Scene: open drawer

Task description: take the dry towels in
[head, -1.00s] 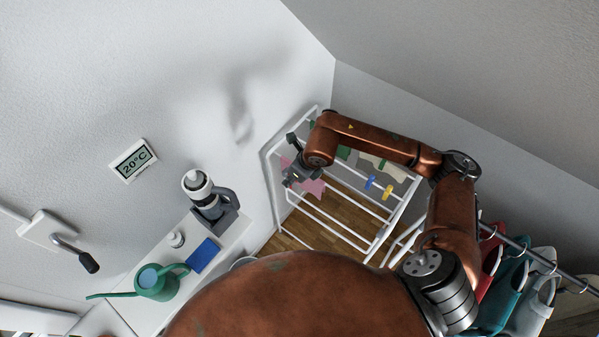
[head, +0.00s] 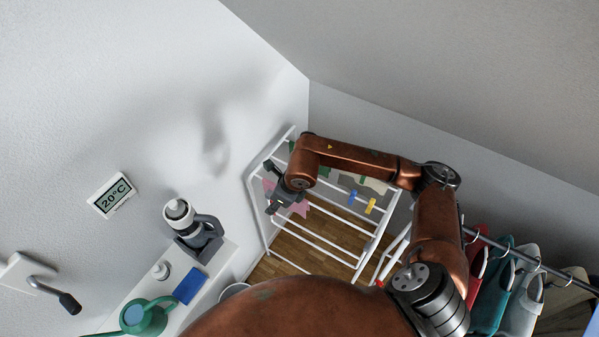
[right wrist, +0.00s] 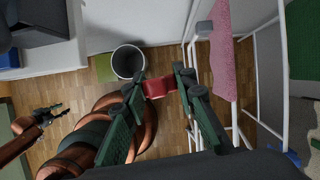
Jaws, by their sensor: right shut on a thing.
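A white drying rack (head: 325,243) stands in the corner by the wall. A pink towel (head: 293,208) hangs on it, also in the right wrist view (right wrist: 223,55). A green cloth (right wrist: 302,45) hangs farther right. A blue peg (head: 352,197) and a yellow peg (head: 371,205) are clipped on the rack. My right gripper (head: 275,208) is at the rack's left end, beside the pink towel. In the right wrist view it is shut on a small red block-like thing (right wrist: 158,87), apart from the towel. My left gripper (right wrist: 52,114) is at the far left there, fingers apart and empty.
A bucket (right wrist: 129,62) stands on the floor. A shelf along the wall holds a green watering can (head: 147,317), a blue box (head: 189,286) and a grey-white appliance (head: 194,226). Clothes on hangers (head: 500,290) hang at the right.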

